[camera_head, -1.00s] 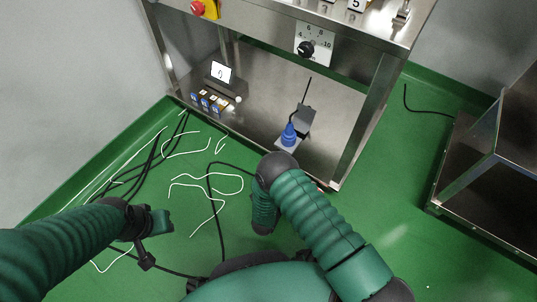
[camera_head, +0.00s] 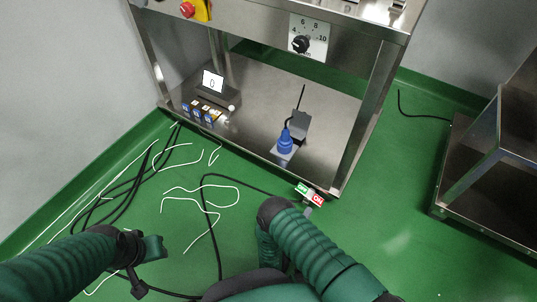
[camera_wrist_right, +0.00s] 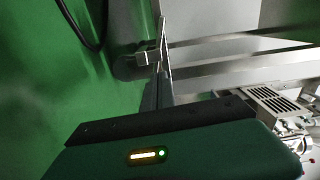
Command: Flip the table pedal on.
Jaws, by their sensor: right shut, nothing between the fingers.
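A small switch plate (camera_head: 309,195) with a green half and a red half marked ON shows in the head view, low in front of the table's right front leg. I take it for the pedal; a grey part beneath it is half hidden by my right arm. My right gripper (camera_wrist_right: 160,45) is shut and empty in the right wrist view, its thin fingers seen nearly edge-on against the floor and metal frame. In the head view it is hard to pick out around my right arm. My left arm ends in dark parts at lower left; its jaw state is unclear.
The steel table (camera_head: 345,150) carries a dial (camera_head: 302,44) and a red button (camera_head: 187,9). A blue plug (camera_head: 285,141) and small display (camera_head: 212,82) sit on its lower shelf. Cables (camera_head: 205,200) lie on the floor.

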